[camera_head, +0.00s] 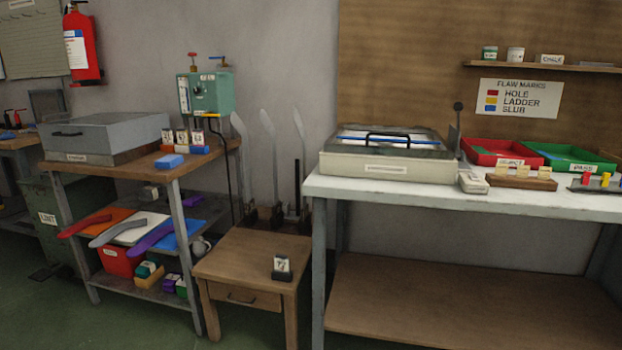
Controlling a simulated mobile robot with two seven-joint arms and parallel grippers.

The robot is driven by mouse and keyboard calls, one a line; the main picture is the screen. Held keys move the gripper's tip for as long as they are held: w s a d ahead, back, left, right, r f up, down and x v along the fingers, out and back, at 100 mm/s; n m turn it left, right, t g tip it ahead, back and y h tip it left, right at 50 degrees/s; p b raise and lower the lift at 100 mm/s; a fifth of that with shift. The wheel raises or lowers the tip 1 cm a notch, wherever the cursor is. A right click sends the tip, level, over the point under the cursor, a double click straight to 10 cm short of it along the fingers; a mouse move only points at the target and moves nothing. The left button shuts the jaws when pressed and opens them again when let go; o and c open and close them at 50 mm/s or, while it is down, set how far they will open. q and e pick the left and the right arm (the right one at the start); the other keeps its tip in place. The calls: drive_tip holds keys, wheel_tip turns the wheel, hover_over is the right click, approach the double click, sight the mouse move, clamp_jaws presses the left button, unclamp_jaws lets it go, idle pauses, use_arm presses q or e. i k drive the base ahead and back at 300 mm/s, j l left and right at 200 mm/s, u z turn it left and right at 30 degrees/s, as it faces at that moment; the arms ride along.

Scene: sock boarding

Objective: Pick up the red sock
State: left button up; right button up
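The red sock (85,225) lies flat on the middle shelf of the left bench, at the shelf's left end. It lies over an orange mat (108,218), and its toe end reaches past the shelf's front left edge. A grey sock (117,230) and a purple sock (151,234) lie beside it to the right, on a white and a blue mat. Neither of my grippers is in view.
The left bench (172,172) has a grey lidded box (103,132) on top, above the sock shelf. Its post (185,245) stands right of the socks. A small wooden table (248,256) stands to the right. Green floor (150,325) in front is clear.

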sight(69, 232)
drive_tip(key=u, duration=1.3)
